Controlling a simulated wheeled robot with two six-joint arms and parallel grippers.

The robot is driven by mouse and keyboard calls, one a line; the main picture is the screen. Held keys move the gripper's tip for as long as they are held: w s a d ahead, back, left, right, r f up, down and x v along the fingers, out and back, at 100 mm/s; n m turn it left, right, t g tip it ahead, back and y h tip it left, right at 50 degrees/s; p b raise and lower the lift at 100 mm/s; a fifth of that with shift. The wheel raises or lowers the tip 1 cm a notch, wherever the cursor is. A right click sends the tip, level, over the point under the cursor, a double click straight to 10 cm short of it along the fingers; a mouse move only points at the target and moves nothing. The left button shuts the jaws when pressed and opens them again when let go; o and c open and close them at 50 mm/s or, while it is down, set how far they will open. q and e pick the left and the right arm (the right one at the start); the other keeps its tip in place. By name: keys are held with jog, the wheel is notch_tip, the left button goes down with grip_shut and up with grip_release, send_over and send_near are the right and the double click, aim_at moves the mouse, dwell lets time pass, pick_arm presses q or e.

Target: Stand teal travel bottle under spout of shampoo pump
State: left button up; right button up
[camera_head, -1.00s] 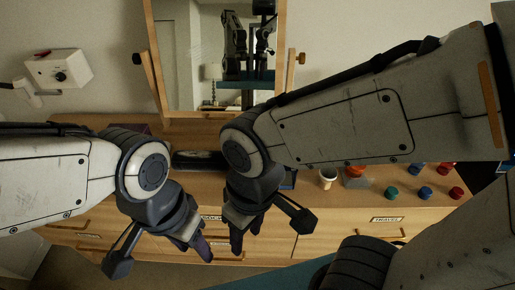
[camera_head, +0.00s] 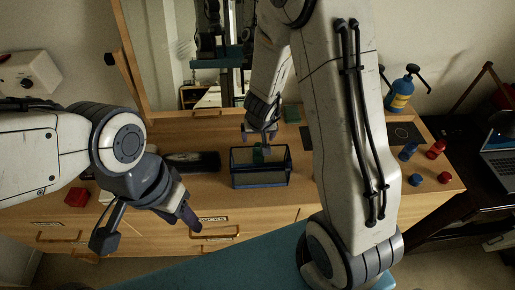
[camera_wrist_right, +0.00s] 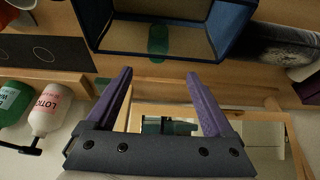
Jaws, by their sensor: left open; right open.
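A teal object (camera_head: 259,155), which looks like the teal travel bottle, is in the dark-blue-framed case (camera_head: 262,183) on the dresser. It also shows as a rounded teal shape in the right wrist view (camera_wrist_right: 158,42). My right gripper (camera_head: 260,135) is open at the back rim of the case, its fingers empty and apart from the teal object. A blue pump bottle (camera_head: 400,94) stands at the back right; its label is too small to read. The wrist view shows a white lotion pump (camera_wrist_right: 50,108) and a green pump bottle (camera_wrist_right: 14,100). My left gripper (camera_head: 188,212) is open and empty at the dresser's front.
Blue (camera_head: 408,151) and red (camera_head: 436,149) small bottles stand at the right, with blue and red caps in front. A dark panel (camera_head: 402,133) lies near the pumps. A mirror (camera_head: 165,65) rises behind. My right arm hides part of the dresser.

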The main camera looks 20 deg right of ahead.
jog(key=b+x, duration=0.3)
jog(key=x, duration=0.2)
jog(key=b+x, duration=0.3)
jog(key=x, duration=0.2)
jog(key=shift+s+d, duration=0.1)
jog(key=shift+d, duration=0.1)
jog(key=shift+w+f, duration=0.25)
jog(key=shift+f, duration=0.05)
jog(key=shift+r, duration=0.1)
jog(key=shift+c, duration=0.4)
grip_shut()
